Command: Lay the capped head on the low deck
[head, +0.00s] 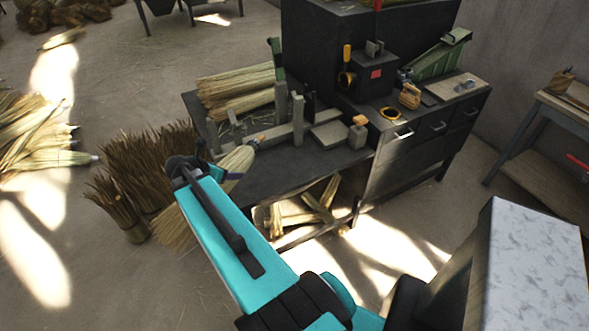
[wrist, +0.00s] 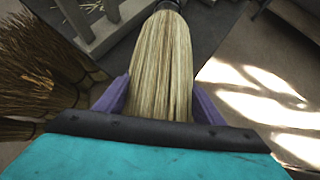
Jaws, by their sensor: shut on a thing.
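The capped head (head: 238,161) is a pale straw broom head with a dark cap at its narrow end. In the wrist view the straw head (wrist: 165,60) runs up the middle, cap at the top edge. My gripper (wrist: 162,98) is shut on it, one purple finger on each side. In the head view my gripper (head: 208,170) is at the front left edge of the low deck (head: 290,168), a dark bench top. The head's cap end points toward the deck. Whether it touches the deck cannot be told. The fingers are mostly hidden in the head view.
Brown bristle bundles (head: 150,165) stand on the floor at left. A taller dark cabinet (head: 410,145) adjoins at right. The deck's front middle is bare.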

